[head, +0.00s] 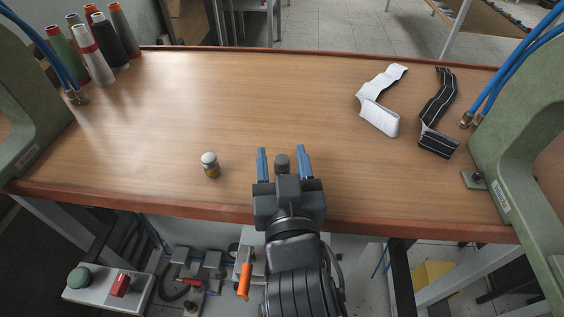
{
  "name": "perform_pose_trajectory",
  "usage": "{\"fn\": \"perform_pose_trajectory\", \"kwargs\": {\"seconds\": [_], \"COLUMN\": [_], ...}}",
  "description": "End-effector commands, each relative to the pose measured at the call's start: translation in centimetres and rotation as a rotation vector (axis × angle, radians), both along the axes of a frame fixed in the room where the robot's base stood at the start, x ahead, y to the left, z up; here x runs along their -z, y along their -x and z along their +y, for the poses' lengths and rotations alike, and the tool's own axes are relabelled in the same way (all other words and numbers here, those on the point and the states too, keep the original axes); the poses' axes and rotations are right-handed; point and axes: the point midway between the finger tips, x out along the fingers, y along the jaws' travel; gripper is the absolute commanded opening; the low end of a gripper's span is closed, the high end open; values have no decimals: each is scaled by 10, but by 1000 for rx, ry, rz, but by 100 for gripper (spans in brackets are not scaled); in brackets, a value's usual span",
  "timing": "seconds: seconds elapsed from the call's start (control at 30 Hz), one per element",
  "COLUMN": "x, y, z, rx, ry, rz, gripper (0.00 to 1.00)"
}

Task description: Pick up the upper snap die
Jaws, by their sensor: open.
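My gripper (281,152) reaches over the front part of the wooden table, with its two blue fingers spread apart. A small dark grey round-topped piece (282,162) shows between the fingers. It may be the upper snap die, but I cannot tell whether it stands on the table or belongs to my gripper. The fingers do not visibly touch it. I cannot tell for certain which piece is the upper snap die.
Green press frames (505,150) stand at both table sides, with blue hoses. Several thread cones (97,50) stand at the back left. A white strip (381,100) and a black strip (438,115) lie at the right. The middle of the wooden table (240,100) is clear.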

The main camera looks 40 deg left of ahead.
Motion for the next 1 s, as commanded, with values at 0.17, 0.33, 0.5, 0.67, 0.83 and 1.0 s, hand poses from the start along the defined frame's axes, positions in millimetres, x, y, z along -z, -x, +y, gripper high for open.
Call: {"fn": "perform_pose_trajectory", "kwargs": {"seconds": [0.17, 0.33, 0.5, 0.67, 0.83, 1.0], "x": [1, 1, 1, 1, 0, 0], "y": [-4, -4, -4, -4, -4, -4], "z": [4, 4, 4, 4, 4, 4], "rx": [0, 0, 0, 0, 0, 0], "ry": [1, 0, 0, 0, 0, -1], "rz": [1, 0, 0, 0, 0, -1], "gripper": [55, 52, 36, 20, 4, 0]}}
